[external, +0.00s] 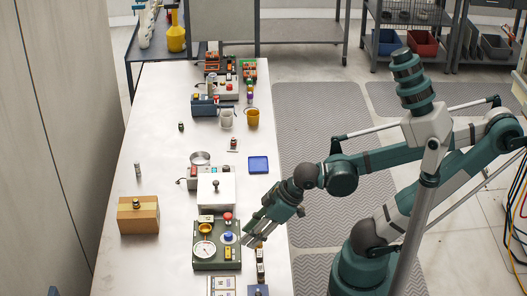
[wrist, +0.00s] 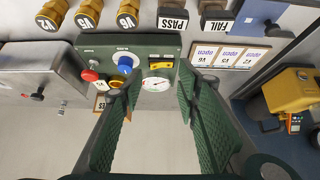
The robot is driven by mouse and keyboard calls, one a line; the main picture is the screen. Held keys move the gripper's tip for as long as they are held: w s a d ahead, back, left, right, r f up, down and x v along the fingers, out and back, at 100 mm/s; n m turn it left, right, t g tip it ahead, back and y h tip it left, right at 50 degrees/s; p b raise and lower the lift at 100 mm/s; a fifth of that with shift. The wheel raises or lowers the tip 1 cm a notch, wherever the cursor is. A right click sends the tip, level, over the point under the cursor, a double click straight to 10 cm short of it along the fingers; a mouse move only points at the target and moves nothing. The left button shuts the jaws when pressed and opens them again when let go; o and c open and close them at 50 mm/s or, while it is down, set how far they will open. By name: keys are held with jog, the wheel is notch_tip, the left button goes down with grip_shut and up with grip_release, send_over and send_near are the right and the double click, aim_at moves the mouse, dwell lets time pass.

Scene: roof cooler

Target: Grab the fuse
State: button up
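My gripper (external: 257,232) is low beside the right edge of a green instrument box. In the wrist view its two green ridged fingers (wrist: 159,88) are spread apart, with nothing between them but the view of the box's gauge and the table. I cannot identify the fuse for certain. Small candidate parts stand on the white table: a grey upright cylinder (external: 138,169), a dark one (external: 181,126), and a small item on a little pad (external: 234,144). They are too small to tell apart, and all are away from my gripper.
The green box (external: 217,258) has a gauge, a red button and a blue knob.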

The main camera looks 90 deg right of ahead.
aim_at(138, 163)
jog(key=shift+r, duration=0.1)
jog(key=w+d+r+m+g+h+p, duration=0.15)
jog(key=w+d+r+p, duration=0.35)
jog(key=w+d, duration=0.6)
jog(key=w+d+r+m+p, duration=0.4)
jog(key=w+d, duration=0.4)
jog(key=w, duration=0.8)
jog(key=w+d+f+p, duration=0.2)
jog(key=w+d, duration=0.3)
jog(key=d, duration=0.3)
jog(key=w+d+f+m+g+h+p, duration=0.1)
jog(key=w+d+f+p, duration=0.2)
jog(key=d, duration=0.6)
jog(key=w+d+f+m+g+p, duration=0.1)
jog(key=w+d+f+p, duration=0.2)
jog(key=w+d+f, duration=0.3)
jog(key=shift+w+d+f+m+h, duration=0.15)
jog(key=shift+w+d, duration=0.3)
jog(key=shift+d, duration=0.4)
jog(key=shift+w+d+f+m+h, duration=0.1)
jog(key=shift+w+d, duration=0.35)
jog(key=shift+d, duration=0.4)
jog(key=shift+d+f, duration=0.2)
jog(key=shift+d, duration=0.05)
jog(key=shift+w+f, duration=0.1)
jog(key=shift+f, duration=0.05)
